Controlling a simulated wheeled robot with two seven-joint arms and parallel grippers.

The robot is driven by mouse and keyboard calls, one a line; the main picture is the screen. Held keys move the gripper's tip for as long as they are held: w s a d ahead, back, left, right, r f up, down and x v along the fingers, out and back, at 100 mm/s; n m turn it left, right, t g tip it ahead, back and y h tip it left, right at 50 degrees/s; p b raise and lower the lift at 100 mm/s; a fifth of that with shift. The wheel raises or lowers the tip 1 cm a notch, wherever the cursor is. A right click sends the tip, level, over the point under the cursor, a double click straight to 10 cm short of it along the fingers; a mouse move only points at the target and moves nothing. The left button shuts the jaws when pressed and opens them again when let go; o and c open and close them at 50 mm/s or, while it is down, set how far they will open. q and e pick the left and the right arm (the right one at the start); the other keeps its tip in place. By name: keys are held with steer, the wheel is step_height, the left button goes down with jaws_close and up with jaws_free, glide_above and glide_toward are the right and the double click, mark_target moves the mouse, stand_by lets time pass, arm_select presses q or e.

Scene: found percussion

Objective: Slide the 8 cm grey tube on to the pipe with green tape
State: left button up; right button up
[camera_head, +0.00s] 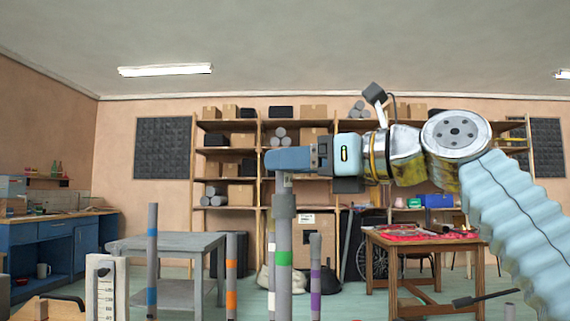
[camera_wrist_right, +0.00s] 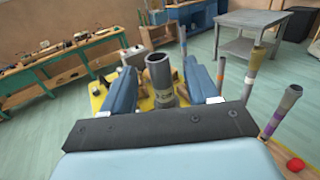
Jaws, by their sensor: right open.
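The pipe with green tape (camera_head: 284,285) stands upright in the middle of the head view, with a wider dark grey collar (camera_head: 284,206) at its top. A short grey tube (camera_head: 283,182) rises upright out of this collar, in line with the pipe. In the right wrist view the tube (camera_wrist_right: 159,72) shows its open top and a pale band, standing between the jaws. My right gripper (camera_head: 272,160) is level over the pipe with its fingers around the tube's upper part. The right wrist view shows its jaws (camera_wrist_right: 160,68) apart, with gaps beside the tube. My left gripper is out of view.
Pipes with blue (camera_head: 152,260), orange (camera_head: 231,275), white (camera_head: 271,270) and purple tape (camera_head: 316,278) stand close by. A white scale panel (camera_head: 105,285) is at the front left. A grey table (camera_head: 165,243) and a wooden table (camera_head: 400,240) stand farther back.

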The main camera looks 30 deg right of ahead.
steer(key=v, duration=1.2)
steer(key=shift+w, duration=0.1)
